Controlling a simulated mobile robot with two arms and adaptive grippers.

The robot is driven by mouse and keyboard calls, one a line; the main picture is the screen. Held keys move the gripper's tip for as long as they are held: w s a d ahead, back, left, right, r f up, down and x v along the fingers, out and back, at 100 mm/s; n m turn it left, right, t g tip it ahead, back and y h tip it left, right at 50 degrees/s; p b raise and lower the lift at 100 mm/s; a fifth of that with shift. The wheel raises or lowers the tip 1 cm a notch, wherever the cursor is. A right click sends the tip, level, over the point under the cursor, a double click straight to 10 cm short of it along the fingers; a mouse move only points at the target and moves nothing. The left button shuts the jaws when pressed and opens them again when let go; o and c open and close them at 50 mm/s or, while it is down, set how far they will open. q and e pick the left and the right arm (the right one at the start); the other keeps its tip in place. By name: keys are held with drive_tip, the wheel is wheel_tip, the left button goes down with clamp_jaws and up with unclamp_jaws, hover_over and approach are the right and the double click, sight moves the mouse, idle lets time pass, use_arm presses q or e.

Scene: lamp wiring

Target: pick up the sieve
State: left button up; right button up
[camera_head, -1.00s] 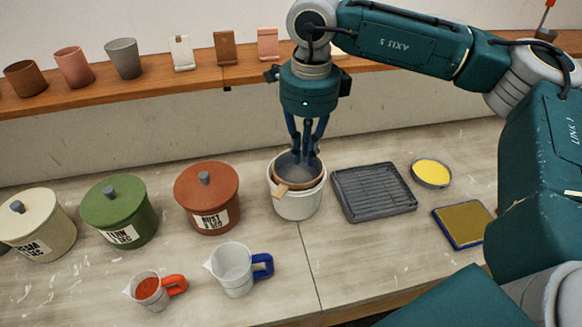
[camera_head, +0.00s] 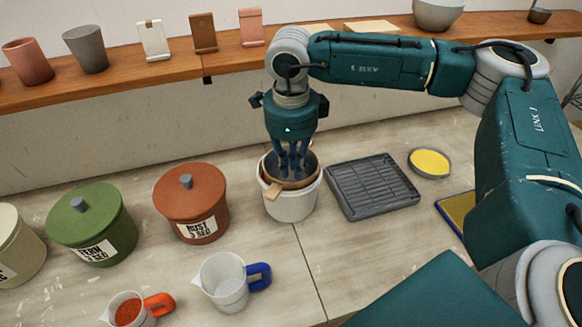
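The sieve (camera_head: 273,191), with a tan wooden rim and a short handle tab at the front left, sits in the mouth of a white pot (camera_head: 291,207). My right gripper (camera_head: 292,170) points straight down, its dark blue fingers inside the sieve's bowl. The fingers and the shaded bowl overlap, so I cannot tell whether they are closed on it. My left gripper is not in view.
A dark ribbed tray (camera_head: 372,187) lies just right of the pot, with a yellow-filled dish (camera_head: 429,162) beyond it. A red-brown lidded jar (camera_head: 190,205) and a clear jug with a blue handle (camera_head: 225,283) stand to the left. A wooden shelf (camera_head: 130,80) runs behind.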

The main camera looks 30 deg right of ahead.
drive_tip(key=f+p, duration=0.2)
drive_tip(key=f, duration=0.1)
drive_tip(key=f+p, duration=0.1)
drive_tip(key=shift+w+d+f, duration=0.25)
drive_tip(key=shift+d+f, duration=0.05)
drive_tip(key=shift+f, duration=0.6)
clamp_jaws()
